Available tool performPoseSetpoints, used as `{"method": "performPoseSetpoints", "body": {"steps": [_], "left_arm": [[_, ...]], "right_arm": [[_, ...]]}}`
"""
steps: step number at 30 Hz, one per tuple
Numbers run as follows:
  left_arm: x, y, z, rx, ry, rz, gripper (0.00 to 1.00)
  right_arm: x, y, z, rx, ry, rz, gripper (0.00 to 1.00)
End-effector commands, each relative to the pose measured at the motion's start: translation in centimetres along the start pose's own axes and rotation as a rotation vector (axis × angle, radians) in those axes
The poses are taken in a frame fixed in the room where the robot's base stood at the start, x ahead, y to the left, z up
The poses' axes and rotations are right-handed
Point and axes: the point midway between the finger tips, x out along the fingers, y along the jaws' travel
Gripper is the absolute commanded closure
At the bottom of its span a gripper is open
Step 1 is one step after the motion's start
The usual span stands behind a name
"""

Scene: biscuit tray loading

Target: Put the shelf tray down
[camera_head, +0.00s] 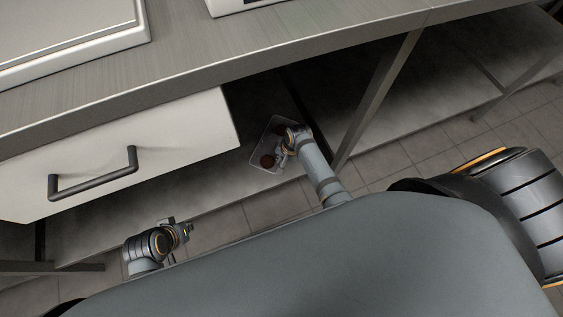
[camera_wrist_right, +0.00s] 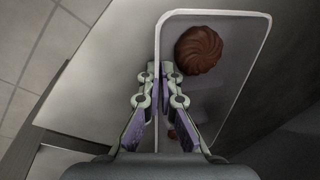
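The shelf tray (camera_head: 273,121) is a small clear tray with a pale rim, over the lower shelf under the counter. Its rim (camera_wrist_right: 220,14) shows large in the right wrist view. A swirled brown biscuit (camera_wrist_right: 198,50) lies in it; part of a second brown piece shows low between my fingers. I cannot tell whether the tray touches the shelf. My left gripper (camera_head: 181,231) is away from the tray, its fingers too small to read.
The lower shelf (camera_head: 345,90) has bare room to the right of the tray. A white drawer front (camera_head: 110,150) with a dark handle (camera_head: 95,180) is at the left. The counter (camera_head: 200,50) overhangs the shelf, and a slanting metal leg (camera_head: 378,100) stands to the right.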

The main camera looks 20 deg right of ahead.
Motion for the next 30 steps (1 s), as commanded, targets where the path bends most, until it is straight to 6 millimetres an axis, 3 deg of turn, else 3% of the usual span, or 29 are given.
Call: {"method": "performPoseSetpoints", "body": {"steps": [10,16,26,30], "left_arm": [[0.0,0.0,-0.1,0.0,0.007,0.002,1.0],[0.0,0.0,-0.1,0.0,0.006,0.002,1.0],[-0.1,0.0,-0.1,0.0,0.005,0.001,1.0],[-1.9,-0.2,-0.6,0.005,-0.047,-0.015,1.0]], "right_arm": [[0.2,0.1,0.0,0.0,-0.001,0.001,1.0],[0.1,0.0,0.0,0.0,0.0,0.0,0.72],[-0.2,0.0,0.0,0.0,0.0,0.0,0.72],[-2.7,-0.1,0.0,0.0,0.001,0.0,0.72]]}}
